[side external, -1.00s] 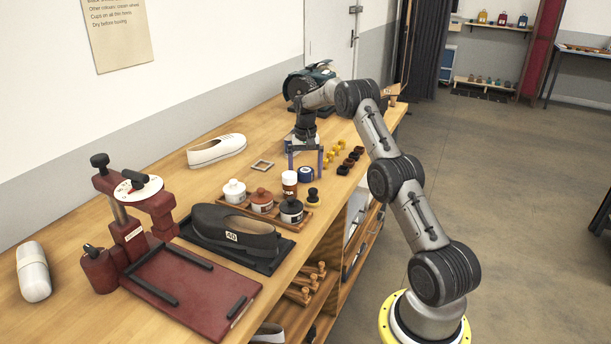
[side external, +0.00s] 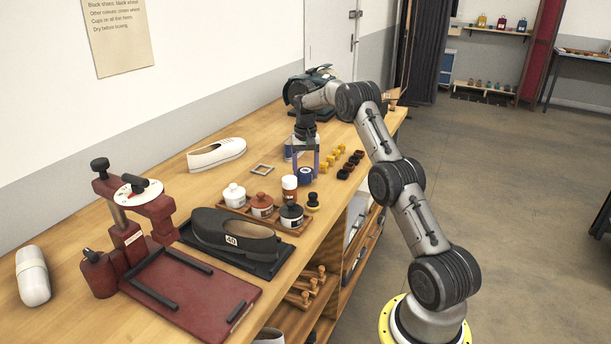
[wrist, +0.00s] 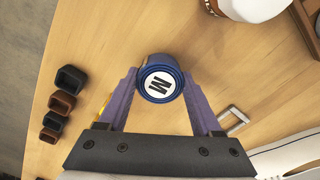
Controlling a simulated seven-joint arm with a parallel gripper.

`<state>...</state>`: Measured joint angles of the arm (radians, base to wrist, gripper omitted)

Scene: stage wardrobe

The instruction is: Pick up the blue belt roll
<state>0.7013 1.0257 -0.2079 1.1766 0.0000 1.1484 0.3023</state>
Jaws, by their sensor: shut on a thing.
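The blue belt roll (side external: 305,179) is a short dark blue cylinder on the wooden bench, just behind the brown-and-white jar. In the wrist view its white round face with a black M (wrist: 160,84) looks up at the camera. My gripper (side external: 306,172) points straight down over it, with one purple finger on each side. In the wrist view my gripper (wrist: 160,80) is shut on the roll, near the fingertips. The roll appears to rest on the bench; I see no clear gap beneath it.
A tray (side external: 300,229) with jars stands in front of the roll. Black and brown blocks (side external: 346,170) and yellow pieces (side external: 333,158) lie to the right. A grey square frame (side external: 262,170) and a white shoe (side external: 217,154) lie to the left.

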